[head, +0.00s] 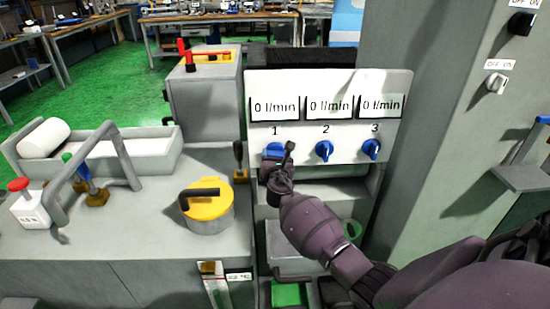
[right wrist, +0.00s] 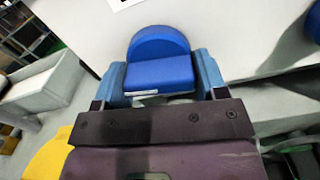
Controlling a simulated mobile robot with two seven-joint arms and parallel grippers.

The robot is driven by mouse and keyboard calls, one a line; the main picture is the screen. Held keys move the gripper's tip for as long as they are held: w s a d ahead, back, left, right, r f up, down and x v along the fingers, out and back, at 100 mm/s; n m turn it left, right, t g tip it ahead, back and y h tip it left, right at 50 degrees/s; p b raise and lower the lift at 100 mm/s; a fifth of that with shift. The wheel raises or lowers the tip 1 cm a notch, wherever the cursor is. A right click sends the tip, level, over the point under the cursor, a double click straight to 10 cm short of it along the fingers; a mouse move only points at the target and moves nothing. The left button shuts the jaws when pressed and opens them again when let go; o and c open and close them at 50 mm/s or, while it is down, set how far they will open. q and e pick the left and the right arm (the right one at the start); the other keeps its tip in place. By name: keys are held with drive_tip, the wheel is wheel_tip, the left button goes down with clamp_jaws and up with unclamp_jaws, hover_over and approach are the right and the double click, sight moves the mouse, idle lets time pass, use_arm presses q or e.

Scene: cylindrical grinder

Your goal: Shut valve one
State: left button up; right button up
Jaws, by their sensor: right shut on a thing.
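Valve one is a blue knob (head: 274,149) under the number 1 on a pale panel (head: 325,150), below a display reading 0 l/min. My right gripper (head: 278,160) is at this knob in the head view and covers its lower part. In the right wrist view, the blue knob (right wrist: 160,72) sits between the two fingers of my right gripper (right wrist: 160,83), which are shut on its raised grip. How far the knob is turned is hard to tell. My left gripper is not in view.
Blue knobs two (head: 324,151) and three (head: 371,149) are to the right, with displays also reading 0 l/min. A grey cabinet (head: 440,110) stands on the right. A yellow-lidded pot (head: 208,212) and a bent grey pipe (head: 85,160) stand on the left worktop.

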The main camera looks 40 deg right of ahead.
drive_tip(key=shift+f+m, duration=0.2)
drive_tip(key=shift+m, duration=0.7)
drive_tip(key=m+b, duration=0.1)
drive_tip(key=m, duration=0.1)
drive_tip(key=shift+a+m, duration=0.1)
drive_tip(key=shift+m, duration=0.2)
drive_tip(key=shift+m+b, duration=0.45)
drive_tip(key=shift+m, duration=0.55)
drive_tip(key=m+b, duration=0.1)
drive_tip(key=m, duration=0.4)
drive_tip(key=shift+w+a, duration=0.1)
drive_tip(key=m+b, duration=0.1)
drive_tip(key=m, duration=0.2)
drive_tip(key=shift+r, duration=0.15)
drive_tip(key=shift+r+m, duration=0.1)
drive_tip(key=shift+m, duration=0.6)
drive_tip(key=o, duration=0.9)
drive_tip(key=shift+r, duration=0.1)
